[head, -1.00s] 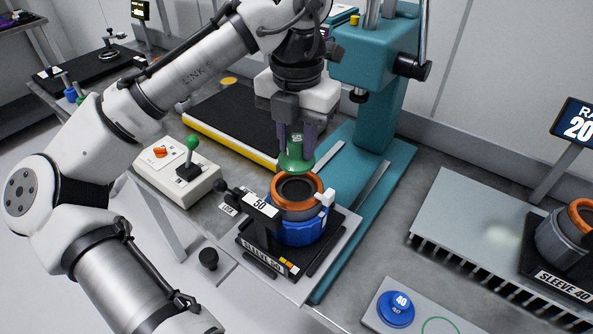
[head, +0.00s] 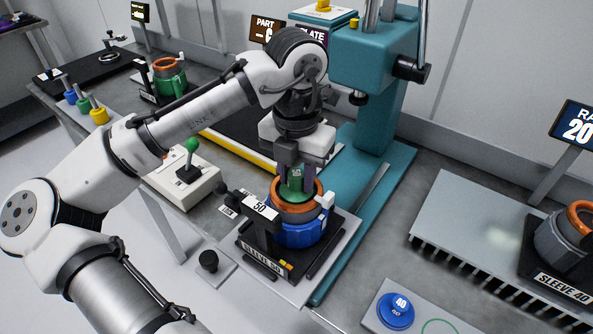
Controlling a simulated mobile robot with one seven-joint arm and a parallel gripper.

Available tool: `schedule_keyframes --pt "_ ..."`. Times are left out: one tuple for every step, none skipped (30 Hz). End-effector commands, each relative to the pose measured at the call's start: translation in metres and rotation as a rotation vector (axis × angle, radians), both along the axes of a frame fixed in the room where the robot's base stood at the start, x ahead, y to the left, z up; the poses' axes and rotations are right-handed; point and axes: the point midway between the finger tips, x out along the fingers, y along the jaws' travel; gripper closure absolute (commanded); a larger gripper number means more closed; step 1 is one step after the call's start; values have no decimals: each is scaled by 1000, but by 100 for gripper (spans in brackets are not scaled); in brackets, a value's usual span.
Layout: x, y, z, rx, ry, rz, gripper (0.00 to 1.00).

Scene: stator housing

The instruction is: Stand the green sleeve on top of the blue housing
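The blue housing (head: 301,234) stands upright in the black fixture labelled SLEEVE 50, with an orange ring (head: 277,205) around its top. The green sleeve (head: 297,186) is upright between the fingers of my gripper (head: 296,172). The sleeve's lower end is at the orange ring's opening and looks partly inside it. Its bottom edge is hidden by the ring. My gripper appears shut on the sleeve's upper part, directly above the housing.
A black clamp labelled 50 (head: 262,207) and a white clip (head: 325,201) flank the housing. A teal press (head: 374,110) stands behind. A control box with a green-knobbed lever (head: 190,160) is at left. A grey slatted bench (head: 470,225) is at right.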

Motion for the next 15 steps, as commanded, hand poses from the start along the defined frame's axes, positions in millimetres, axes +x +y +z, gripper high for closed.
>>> schedule_keyframes --pt "0 0 0 1 0 0 61" --pt "0 0 0 1 0 0 57" --pt "0 0 0 1 0 0 52" --pt "0 0 0 1 0 0 51" --pt "0 0 0 1 0 0 51" --pt "0 0 0 1 0 0 51" --pt "0 0 0 1 0 0 51" --pt "0 0 0 1 0 1 51" --pt "0 0 0 1 0 1 51" --pt "0 0 0 1 0 1 51" --pt "0 0 1 1 0 1 51" --pt "0 0 1 2 -1 1 51" --pt "0 0 2 2 -1 1 51" --pt "0 0 3 2 -2 2 51" --pt "0 0 6 1 -2 2 51"
